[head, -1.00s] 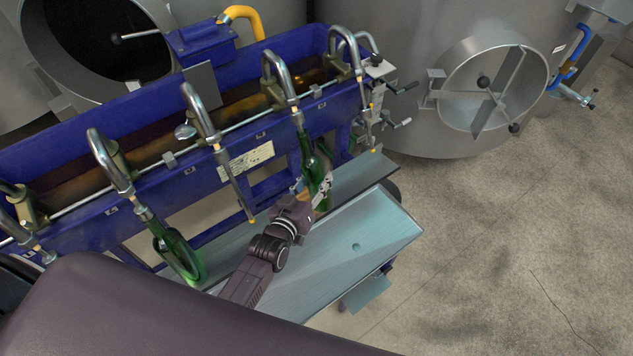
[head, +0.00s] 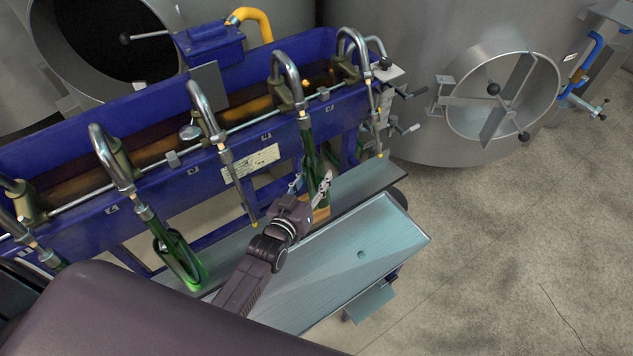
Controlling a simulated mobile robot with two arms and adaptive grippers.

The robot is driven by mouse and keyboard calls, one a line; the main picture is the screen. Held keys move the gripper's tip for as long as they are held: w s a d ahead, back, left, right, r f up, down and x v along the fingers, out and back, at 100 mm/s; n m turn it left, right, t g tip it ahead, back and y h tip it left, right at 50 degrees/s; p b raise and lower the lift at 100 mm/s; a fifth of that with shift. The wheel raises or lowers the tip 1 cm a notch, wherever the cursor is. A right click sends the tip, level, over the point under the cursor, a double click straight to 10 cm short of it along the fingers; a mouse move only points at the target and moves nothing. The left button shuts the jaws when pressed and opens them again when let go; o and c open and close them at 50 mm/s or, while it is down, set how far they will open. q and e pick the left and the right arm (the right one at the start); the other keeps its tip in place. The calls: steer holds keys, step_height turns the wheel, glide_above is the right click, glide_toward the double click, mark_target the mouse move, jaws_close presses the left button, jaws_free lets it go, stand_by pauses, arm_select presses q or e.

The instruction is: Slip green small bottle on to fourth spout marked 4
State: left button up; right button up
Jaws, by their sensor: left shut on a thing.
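A green bottle (head: 311,169) hangs nearly upright under the fourth curved spout from the left (head: 286,78). Its neck top meets the spout's lower end, and the thin tube seems to run into it. My left gripper (head: 311,186) is shut on the bottle's body, with a finger showing on each side. My right gripper is not in view.
Another green bottle (head: 179,258) hangs on the second spout from the left. The blue trough (head: 160,185) runs behind, above a grey shelf (head: 366,184). A pale metal tray (head: 375,262) lies in front, bare.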

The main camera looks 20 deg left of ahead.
arm_select(q)
steer(key=shift+w+a+f+m+t+b, duration=0.3)
steer(key=shift+w+a+f+m+b, duration=0.3)
steer(key=shift+b, duration=0.75)
steer(key=shift+w+a+f+b, duration=0.1)
steer(key=shift+w+a+b, duration=0.15)
steer(key=shift+a+b, duration=0.2)
steer(key=shift+s+d+f+b, duration=0.1)
steer(key=shift+d+f+b, duration=0.05)
steer(key=shift+f+b, duration=0.7)
steer(key=o, duration=1.5)
steer(key=shift+f, duration=0.15)
steer(key=shift+s+f, duration=0.1)
steer(key=shift+f, duration=0.1)
steer(key=s, duration=0.4)
steer(key=s+r, duration=0.1)
steer(key=s, duration=0.3)
steer(key=s+a, duration=0.1)
steer(key=s, duration=0.2)
steer(key=shift+s+r, duration=0.15)
steer(key=shift+s, duration=0.25)
